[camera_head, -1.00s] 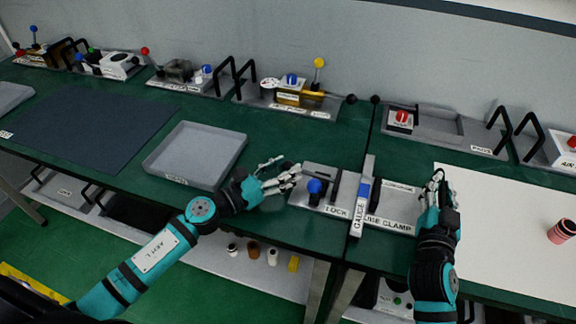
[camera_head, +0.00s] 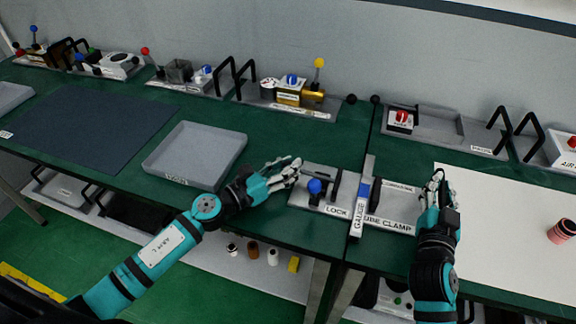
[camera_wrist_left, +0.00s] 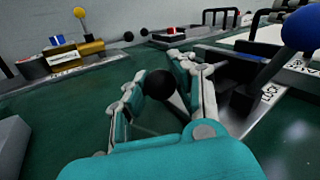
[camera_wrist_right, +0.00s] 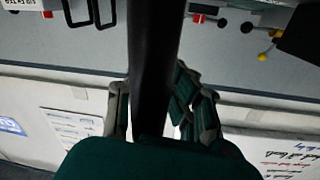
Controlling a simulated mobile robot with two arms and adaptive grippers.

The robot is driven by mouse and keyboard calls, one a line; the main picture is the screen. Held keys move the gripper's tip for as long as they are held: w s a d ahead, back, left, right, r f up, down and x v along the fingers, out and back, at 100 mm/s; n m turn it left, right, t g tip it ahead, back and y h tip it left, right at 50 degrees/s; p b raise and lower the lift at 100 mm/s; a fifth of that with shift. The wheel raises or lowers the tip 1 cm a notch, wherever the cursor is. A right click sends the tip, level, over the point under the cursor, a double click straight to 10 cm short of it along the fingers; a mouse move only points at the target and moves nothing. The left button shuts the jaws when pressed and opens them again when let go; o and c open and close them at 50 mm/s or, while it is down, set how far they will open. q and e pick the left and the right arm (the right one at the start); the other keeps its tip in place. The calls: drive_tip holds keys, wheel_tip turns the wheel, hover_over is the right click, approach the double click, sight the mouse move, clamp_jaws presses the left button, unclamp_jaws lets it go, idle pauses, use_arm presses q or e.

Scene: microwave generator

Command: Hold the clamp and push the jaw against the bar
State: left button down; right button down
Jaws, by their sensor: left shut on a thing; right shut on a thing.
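The tube clamp (camera_head: 398,205) is a grey fixture on the green bench, with a LOCK label and a blue ball lever (camera_head: 315,187). A GAUGE strip with a blue part (camera_head: 358,215) lies across its middle. My left gripper (camera_head: 293,168) is at the clamp's left end. In the left wrist view it is shut on a black ball knob (camera_wrist_left: 160,84). My right gripper (camera_head: 438,178) is at the clamp's right end. In the right wrist view it is shut on a black bar-shaped handle (camera_wrist_right: 153,55). The jaw and bar contact is too small to tell.
A grey tray (camera_head: 238,148) lies left of the clamp, and a dark mat (camera_head: 90,125) is further left. Several fixtures with black handles line the wall. A white sheet (camera_head: 510,230) with a pink cylinder (camera_head: 561,231) is to the right.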

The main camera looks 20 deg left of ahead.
use_arm(q)
drive_tip(key=d, duration=0.5)
drive_tip(key=shift+d, duration=0.15)
drive_tip(key=shift+s+d, duration=0.1)
drive_tip(key=shift+d, duration=0.15)
drive_tip(key=shift+f, duration=0.1)
drive_tip(key=c, duration=1)
unclamp_jaws()
drive_tip(key=shift+a, duration=0.1)
drive_tip(key=shift+a+f, duration=0.1)
drive_tip(key=shift+a, duration=0.1)
